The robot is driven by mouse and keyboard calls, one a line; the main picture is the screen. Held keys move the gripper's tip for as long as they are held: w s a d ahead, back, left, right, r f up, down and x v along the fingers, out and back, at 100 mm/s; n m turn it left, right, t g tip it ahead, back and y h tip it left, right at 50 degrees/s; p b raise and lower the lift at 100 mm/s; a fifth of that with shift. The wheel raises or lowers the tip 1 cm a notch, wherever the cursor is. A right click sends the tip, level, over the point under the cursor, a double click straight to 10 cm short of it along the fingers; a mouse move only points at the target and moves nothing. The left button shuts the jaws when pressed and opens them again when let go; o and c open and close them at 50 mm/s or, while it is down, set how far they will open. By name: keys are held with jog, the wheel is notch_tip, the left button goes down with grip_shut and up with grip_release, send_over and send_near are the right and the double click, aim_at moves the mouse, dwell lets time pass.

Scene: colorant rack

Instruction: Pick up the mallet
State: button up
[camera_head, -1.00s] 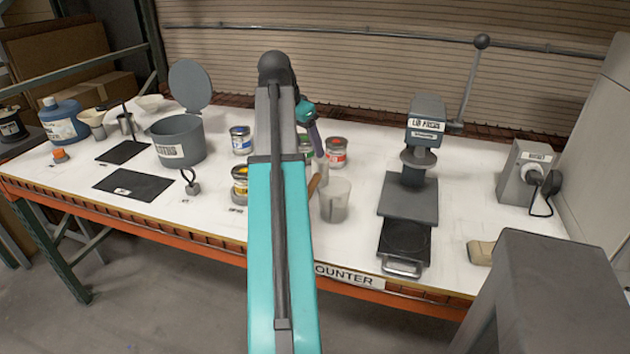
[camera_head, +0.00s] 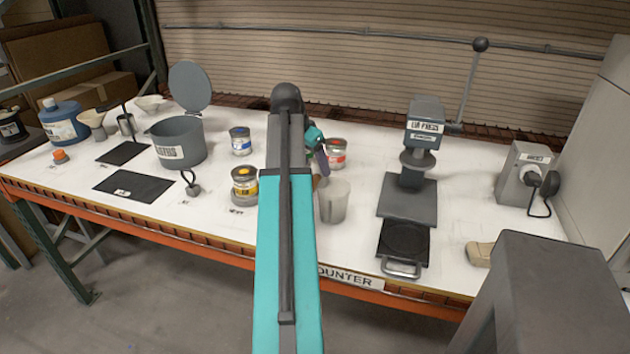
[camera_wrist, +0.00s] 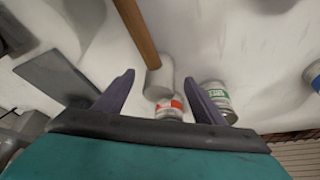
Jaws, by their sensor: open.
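The mallet shows in the wrist view, with a brown wooden handle (camera_wrist: 137,35) running up and a pale grey head (camera_wrist: 160,80). In the head view it is mostly hidden behind my arm. My gripper (camera_wrist: 158,78) is open, with its two purple fingers spread apart. The mallet's head appears between the fingertips in the wrist view, with the handle leading away from the gripper. I cannot tell how far above it the fingers are. My gripper in the head view (camera_head: 321,160) is partly hidden by my arm, above the counter left of the press.
A red-labelled can (camera_head: 336,153) and a translucent beaker (camera_head: 334,201) stand close to my gripper. A green-labelled can (camera_wrist: 217,98) shows beside one finger. A yellow-labelled can (camera_head: 244,185) is left of my arm. The lid press (camera_head: 411,195) stands to the right on the white counter.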

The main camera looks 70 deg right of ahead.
aim_at(319, 174)
jog(key=shift+f, duration=0.2)
jog(key=shift+s+d+f, duration=0.1)
jog(key=shift+f, duration=0.05)
jog(key=shift+p+x, duration=0.65)
jog(key=shift+x, duration=1.8)
jog(key=shift+d, duration=0.1)
jog(key=c, duration=1.3)
